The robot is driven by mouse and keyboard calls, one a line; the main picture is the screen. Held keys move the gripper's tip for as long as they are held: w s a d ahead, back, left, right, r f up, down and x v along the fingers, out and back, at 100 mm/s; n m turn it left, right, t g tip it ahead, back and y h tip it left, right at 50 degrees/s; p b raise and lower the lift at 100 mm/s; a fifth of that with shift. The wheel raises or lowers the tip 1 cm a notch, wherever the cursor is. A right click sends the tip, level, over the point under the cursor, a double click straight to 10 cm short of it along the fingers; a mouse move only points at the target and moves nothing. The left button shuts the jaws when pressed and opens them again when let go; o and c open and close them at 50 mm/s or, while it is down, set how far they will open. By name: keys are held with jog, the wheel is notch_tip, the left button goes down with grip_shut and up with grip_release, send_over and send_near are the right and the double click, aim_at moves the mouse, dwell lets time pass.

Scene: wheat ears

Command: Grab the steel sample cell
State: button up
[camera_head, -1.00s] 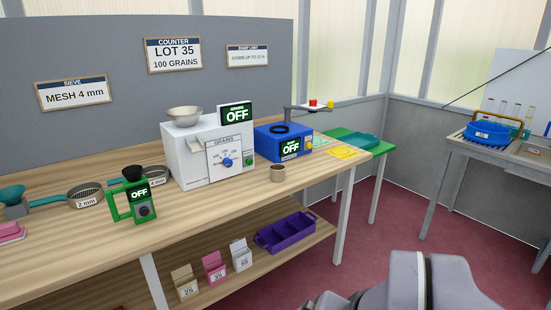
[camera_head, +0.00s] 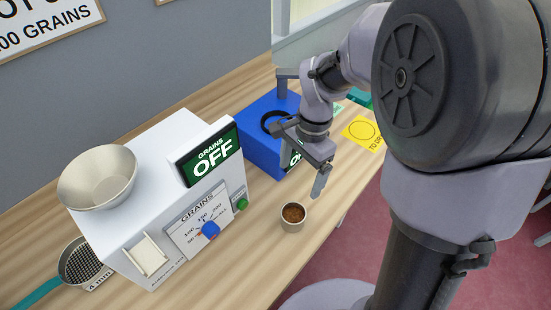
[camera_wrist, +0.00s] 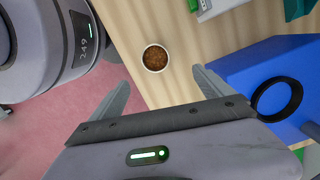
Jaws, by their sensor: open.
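The steel sample cell (camera_head: 293,217) is a small round cup filled with brown grain. It stands upright on the wooden bench near its front edge, in front of the blue device. It also shows in the wrist view (camera_wrist: 155,58), seen from above, ahead of the finger gap. My gripper (camera_head: 300,160) is open and empty, above the bench and behind the cell, apart from it. In the wrist view my two fingers (camera_wrist: 162,88) are spread wide.
The white grain counter (camera_head: 165,215) with a metal bowl (camera_head: 98,178) on top stands left of the cell. The blue device (camera_head: 262,140) with a round black opening stands behind it. A sieve (camera_head: 80,265) lies at lower left. A yellow mat (camera_head: 362,132) lies to the right. Bench around the cell is clear.

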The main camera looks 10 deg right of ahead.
jog(key=b, duration=0.4)
send_over(292, 221)
jog(key=f, duration=1.1)
jog(key=shift+d+f, duration=0.2)
jog(key=shift+f, duration=0.1)
notch_tip(292, 221, down, 5)
jog(key=b, duration=0.2)
jog(key=shift+a+f+b, duration=0.1)
jog(key=shift+a+b, duration=0.05)
jog(key=shift+b, duration=0.25)
jog(key=shift+s, duration=0.1)
jog(key=c, duration=1.6)
jog(key=shift+r, duration=0.2)
